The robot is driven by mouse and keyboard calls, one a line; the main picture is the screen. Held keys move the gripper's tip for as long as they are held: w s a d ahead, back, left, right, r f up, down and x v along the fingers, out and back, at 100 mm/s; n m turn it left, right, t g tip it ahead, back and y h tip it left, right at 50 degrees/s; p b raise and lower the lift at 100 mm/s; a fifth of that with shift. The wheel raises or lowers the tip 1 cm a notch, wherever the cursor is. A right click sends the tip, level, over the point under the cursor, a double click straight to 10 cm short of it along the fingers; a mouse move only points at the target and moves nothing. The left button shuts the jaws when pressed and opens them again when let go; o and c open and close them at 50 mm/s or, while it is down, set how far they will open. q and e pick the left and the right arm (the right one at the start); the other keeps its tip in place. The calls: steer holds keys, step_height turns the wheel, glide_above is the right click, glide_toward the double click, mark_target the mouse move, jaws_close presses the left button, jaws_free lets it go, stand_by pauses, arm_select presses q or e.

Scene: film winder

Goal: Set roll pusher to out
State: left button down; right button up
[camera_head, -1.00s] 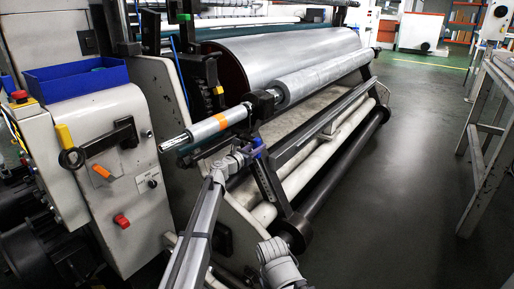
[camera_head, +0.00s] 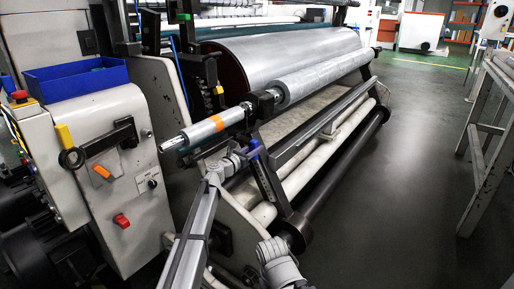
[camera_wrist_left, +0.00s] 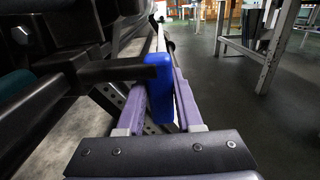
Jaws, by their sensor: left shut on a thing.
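The blue handle (camera_head: 254,149) sits beside the shaft of the roll, at the end of a black bar. I take it to be the roll pusher's handle. It is large in the left wrist view (camera_wrist_left: 159,88), where the black bar enters it from the left. My left gripper (camera_head: 247,157) is shut on the blue handle, with a purple-padded finger (camera_wrist_left: 187,103) on either side of it. The silver roll (camera_head: 325,76) lies on its shaft just above the gripper.
A large silver drum (camera_head: 290,52) lies behind the roll. A grey control cabinet (camera_head: 110,190) with an orange switch and red knob stands at left. A grey metal frame (camera_head: 490,150) stands at right. The floor (camera_head: 420,150) between is clear.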

arm_select(q)
steer(key=v, duration=1)
steer(key=shift+s+a, duration=0.15)
steer(key=shift+s, duration=0.05)
steer(key=c, duration=0.6)
jaws_free()
steer(key=shift+o, duration=0.2)
steer(key=v, duration=0.7)
steer(key=shift+s+a, duration=0.25)
steer(key=shift+s, duration=0.05)
